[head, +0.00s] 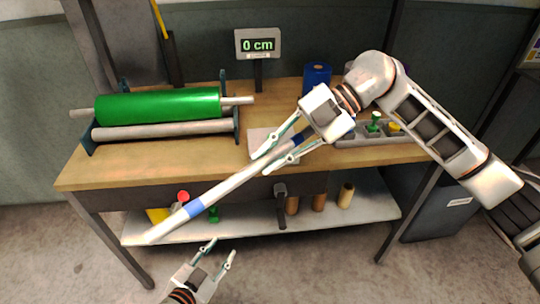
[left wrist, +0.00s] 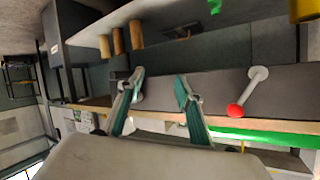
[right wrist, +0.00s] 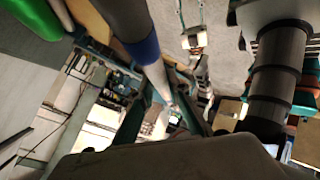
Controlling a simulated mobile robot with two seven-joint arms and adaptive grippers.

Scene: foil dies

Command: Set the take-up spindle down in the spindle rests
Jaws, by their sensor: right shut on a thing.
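The take-up spindle is a long pale rod (head: 240,178) with blue bands. It slants across the table's front edge, its lower left end hanging in front of the shelf. My right gripper (head: 262,164) is shut on it near its upper right part; the rod also shows in the right wrist view (right wrist: 153,72). My left gripper (head: 222,250) is open and empty, below and apart from the spindle; its spread fingers show in the left wrist view (left wrist: 160,92). Dark teal end brackets (head: 88,137) hold a green roll and a pale roller; I cannot tell which slots are the spindle rests.
The green roll (head: 160,105) is at the table's back left. A "0 cm" display (head: 258,44), a blue cylinder (head: 316,78) and a grey tray (head: 350,142) stand to the right. A red-knobbed lever (head: 183,196) juts out at the front. The table's front left is clear.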

